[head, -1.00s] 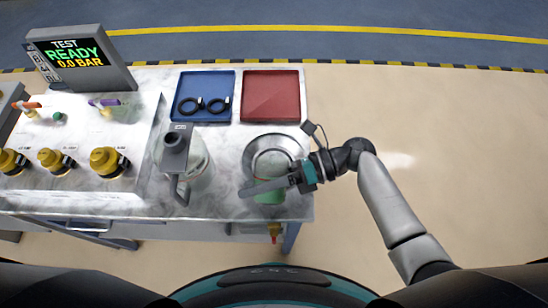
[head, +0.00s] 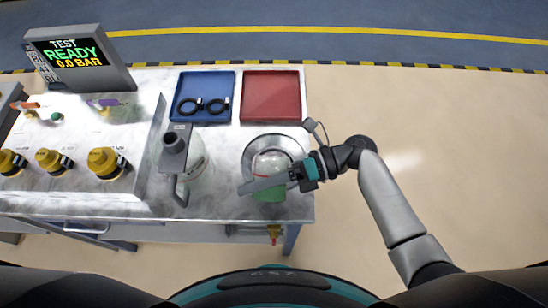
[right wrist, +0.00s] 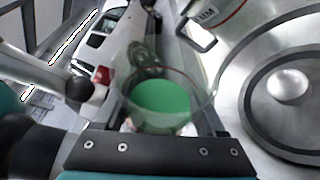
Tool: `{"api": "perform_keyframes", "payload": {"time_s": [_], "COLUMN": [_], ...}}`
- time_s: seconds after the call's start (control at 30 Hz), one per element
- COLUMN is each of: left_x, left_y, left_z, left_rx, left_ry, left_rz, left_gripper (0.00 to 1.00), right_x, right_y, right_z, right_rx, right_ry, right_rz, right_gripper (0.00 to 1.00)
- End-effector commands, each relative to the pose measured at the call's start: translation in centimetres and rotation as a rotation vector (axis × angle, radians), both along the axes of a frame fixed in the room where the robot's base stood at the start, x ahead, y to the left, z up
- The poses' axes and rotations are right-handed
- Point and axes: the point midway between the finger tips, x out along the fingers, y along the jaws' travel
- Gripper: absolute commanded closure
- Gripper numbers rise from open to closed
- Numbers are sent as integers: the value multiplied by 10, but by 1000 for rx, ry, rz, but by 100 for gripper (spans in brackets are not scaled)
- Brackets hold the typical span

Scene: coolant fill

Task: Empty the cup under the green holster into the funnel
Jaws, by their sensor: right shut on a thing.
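My right gripper (head: 268,184) is shut on a clear cup (head: 271,165) with green liquid in it. The cup looks roughly upright, and a thin red line shows on its side. In the head view it overlaps the front part of a round steel basin, which looks like the funnel (head: 249,150). In the right wrist view the green liquid (right wrist: 162,101) is in the cup, and the steel basin (right wrist: 235,52) lies beside it on the right. I cannot tell the cup's height above the bench. A small green part (head: 57,117), perhaps the green holster, is at the left. My left gripper is out of view.
A white container with a grey handle and dark spout (head: 174,143) stands left of the basin. Behind are a blue tray (head: 203,80) with black rings and an empty red tray (head: 270,95). A display (head: 80,55) and yellow fittings (head: 103,162) are at left.

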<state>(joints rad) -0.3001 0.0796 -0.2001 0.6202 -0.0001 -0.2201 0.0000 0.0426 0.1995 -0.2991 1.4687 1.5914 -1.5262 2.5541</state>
Motion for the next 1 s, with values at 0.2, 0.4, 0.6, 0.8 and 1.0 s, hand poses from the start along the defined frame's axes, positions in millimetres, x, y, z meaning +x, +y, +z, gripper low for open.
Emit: {"api": "perform_keyframes", "payload": {"time_s": [0.2, 0.4, 0.6, 0.8, 1.0], "left_x": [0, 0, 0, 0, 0], "left_y": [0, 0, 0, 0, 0], "left_z": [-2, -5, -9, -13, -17], "left_rx": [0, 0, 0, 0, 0], "left_ry": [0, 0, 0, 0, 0], "left_rz": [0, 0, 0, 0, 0], "left_gripper": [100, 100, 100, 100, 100], "right_x": [0, 0, 0, 1, 1], "right_y": [0, 0, 0, 0, 0], "right_z": [2, 2, 1, 1, 0], "right_rx": [3, 6, 9, 11, 12], "right_ry": [23, 45, 66, 88, 110], "right_rz": [1, 1, 0, 0, 1], "right_gripper": [94, 94, 94, 94, 94]}}
